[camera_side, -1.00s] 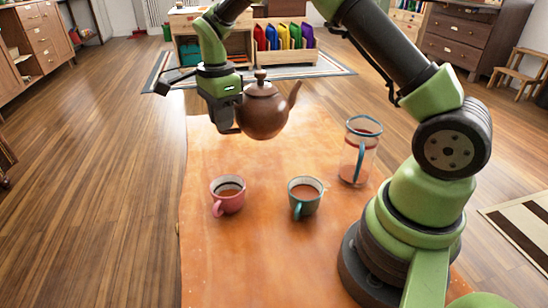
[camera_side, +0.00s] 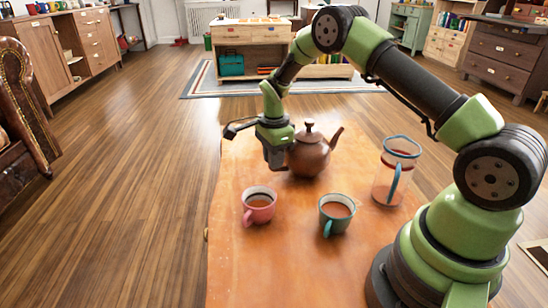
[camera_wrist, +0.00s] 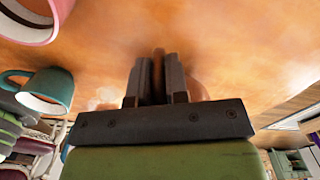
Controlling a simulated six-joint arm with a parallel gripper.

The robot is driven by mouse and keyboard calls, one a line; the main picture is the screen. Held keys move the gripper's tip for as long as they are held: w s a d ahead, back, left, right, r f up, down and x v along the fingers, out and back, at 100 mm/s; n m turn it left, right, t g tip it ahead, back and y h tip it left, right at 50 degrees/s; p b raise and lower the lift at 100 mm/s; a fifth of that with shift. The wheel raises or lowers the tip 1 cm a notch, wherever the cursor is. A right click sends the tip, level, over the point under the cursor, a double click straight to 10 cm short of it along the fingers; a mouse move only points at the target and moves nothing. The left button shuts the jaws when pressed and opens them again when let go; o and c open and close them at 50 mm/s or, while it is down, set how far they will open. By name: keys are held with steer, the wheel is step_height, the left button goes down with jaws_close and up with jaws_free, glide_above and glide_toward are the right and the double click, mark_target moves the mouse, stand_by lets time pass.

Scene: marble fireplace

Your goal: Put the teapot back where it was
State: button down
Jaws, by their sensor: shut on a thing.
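The brown teapot (camera_side: 308,158) is upright at the far part of the orange-brown table, its spout to the right. My gripper (camera_side: 276,158) is at its left side and shut on its handle. In the wrist view my gripper (camera_wrist: 158,70) has a thin brown strip between its fingers, and part of the teapot (camera_wrist: 197,88) shows behind them. The teapot's base is low over the table; I cannot tell whether it touches. The handle is mostly hidden by the fingers.
A pink cup (camera_side: 259,208) and a teal cup (camera_side: 336,214), both with brown liquid, stand nearer the camera. A glass jug (camera_side: 396,172) with a blue handle stands to the right. The table's left front (camera_side: 235,270) is clear.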

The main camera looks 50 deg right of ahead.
steer(key=shift+f, duration=0.1)
steer(key=c, duration=1.6)
jaws_free()
steer(key=shift+f, duration=0.15)
steer(key=o, duration=0.5)
